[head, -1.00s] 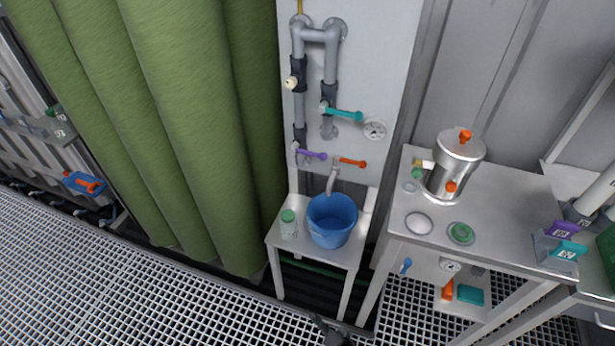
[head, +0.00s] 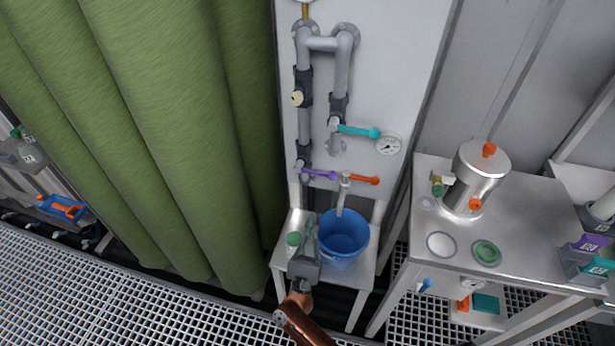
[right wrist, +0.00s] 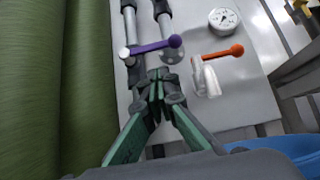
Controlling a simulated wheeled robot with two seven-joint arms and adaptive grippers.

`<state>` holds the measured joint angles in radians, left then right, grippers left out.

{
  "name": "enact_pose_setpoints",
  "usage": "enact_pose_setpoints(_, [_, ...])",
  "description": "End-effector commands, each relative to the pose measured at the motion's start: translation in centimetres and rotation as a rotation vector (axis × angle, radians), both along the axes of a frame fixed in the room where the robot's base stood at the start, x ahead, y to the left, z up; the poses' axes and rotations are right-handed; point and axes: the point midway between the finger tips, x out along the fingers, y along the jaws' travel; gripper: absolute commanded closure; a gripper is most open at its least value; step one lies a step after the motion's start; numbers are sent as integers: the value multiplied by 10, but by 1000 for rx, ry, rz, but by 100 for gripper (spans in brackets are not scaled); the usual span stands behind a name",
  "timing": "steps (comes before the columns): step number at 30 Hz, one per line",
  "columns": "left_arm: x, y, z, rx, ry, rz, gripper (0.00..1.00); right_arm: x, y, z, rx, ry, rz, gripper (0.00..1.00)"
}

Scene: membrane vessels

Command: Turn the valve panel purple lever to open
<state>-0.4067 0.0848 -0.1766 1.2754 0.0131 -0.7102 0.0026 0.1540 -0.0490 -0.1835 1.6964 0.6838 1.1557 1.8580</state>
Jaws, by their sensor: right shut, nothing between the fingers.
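The purple lever (head: 319,174) sits low on the white valve panel (head: 385,75) and points right, crosswise to its vertical grey pipe. In the right wrist view the purple lever (right wrist: 154,47) lies just beyond my fingertips, with a small gap in the picture; I cannot tell whether they touch. My right gripper (head: 309,228) is shut and empty, in front of the small table and below the lever. Its fingertips (right wrist: 158,80) are together in the wrist view. My left gripper is not in view.
An orange lever (head: 364,180) is close on the right, above a spout. A teal lever (head: 358,132) and a gauge (head: 389,145) are higher. A green curtain (head: 180,120) hangs at left.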

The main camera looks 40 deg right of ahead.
Motion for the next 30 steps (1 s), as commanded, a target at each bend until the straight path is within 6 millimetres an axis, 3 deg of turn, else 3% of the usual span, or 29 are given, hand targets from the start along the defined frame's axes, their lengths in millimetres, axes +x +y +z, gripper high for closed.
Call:
enact_pose_setpoints(5, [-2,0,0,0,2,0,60,3,-10,12,10,-18,-4,100])
enact_pose_setpoints(18, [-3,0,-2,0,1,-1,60,36,-51,62,6,-12,-8,100])
enact_pose_setpoints(30, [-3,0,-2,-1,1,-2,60,44,-57,72,7,-9,-4,100])
